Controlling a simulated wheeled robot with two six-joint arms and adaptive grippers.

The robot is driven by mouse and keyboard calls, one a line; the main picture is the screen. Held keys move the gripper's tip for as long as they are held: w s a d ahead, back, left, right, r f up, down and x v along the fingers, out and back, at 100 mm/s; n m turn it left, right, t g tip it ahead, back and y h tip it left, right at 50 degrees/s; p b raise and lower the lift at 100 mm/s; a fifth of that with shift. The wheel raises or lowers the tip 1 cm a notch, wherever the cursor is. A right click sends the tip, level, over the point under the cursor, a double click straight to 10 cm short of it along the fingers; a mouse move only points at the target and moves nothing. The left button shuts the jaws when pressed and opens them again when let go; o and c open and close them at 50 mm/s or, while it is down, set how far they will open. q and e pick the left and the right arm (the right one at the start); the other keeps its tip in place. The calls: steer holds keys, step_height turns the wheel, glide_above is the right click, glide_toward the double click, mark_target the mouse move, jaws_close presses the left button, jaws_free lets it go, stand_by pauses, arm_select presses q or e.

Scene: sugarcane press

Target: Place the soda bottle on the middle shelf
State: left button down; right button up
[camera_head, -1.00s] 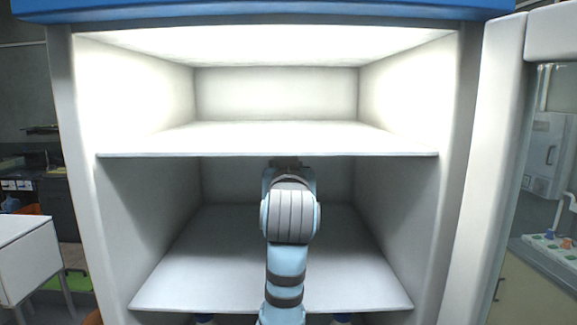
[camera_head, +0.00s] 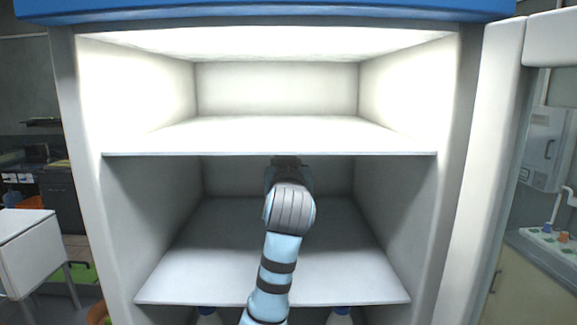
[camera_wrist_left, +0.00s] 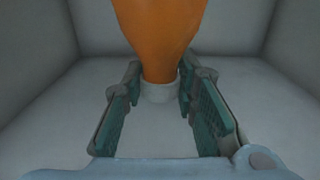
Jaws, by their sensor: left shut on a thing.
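The soda bottle (camera_wrist_left: 160,30) is orange with a white cap (camera_wrist_left: 160,92). In the left wrist view it narrows to the cap between my fingers. My left gripper (camera_wrist_left: 160,72) is shut on it near the neck and cap. In the head view my left arm reaches into the middle compartment, and my wrist hides the bottle and fingers. The middle shelf (camera_head: 215,260) is a bare pale board below my wrist. Whether the bottle touches it cannot be told. My right gripper is not in view.
The bright upper shelf (camera_head: 270,138) is empty; its front edge lies close above my wrist. Side walls (camera_head: 150,215) bound the compartment. Bottles (camera_head: 340,316) stand below the middle shelf. The open door (camera_head: 490,150) is at the right. Both sides of the middle shelf are clear.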

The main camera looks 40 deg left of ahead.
arm_select(q)
steer(key=c, duration=1.7)
jaws_free()
steer(key=shift+f, duration=0.25)
steer(key=o, duration=0.4)
steer(key=shift+r, duration=0.1)
steer(key=shift+s+d+r, duration=0.1)
steer(key=shift+d+r, duration=0.05)
steer(key=b+v, duration=0.3)
steer(key=v, duration=0.8)
steer(key=shift+s+d, duration=0.3)
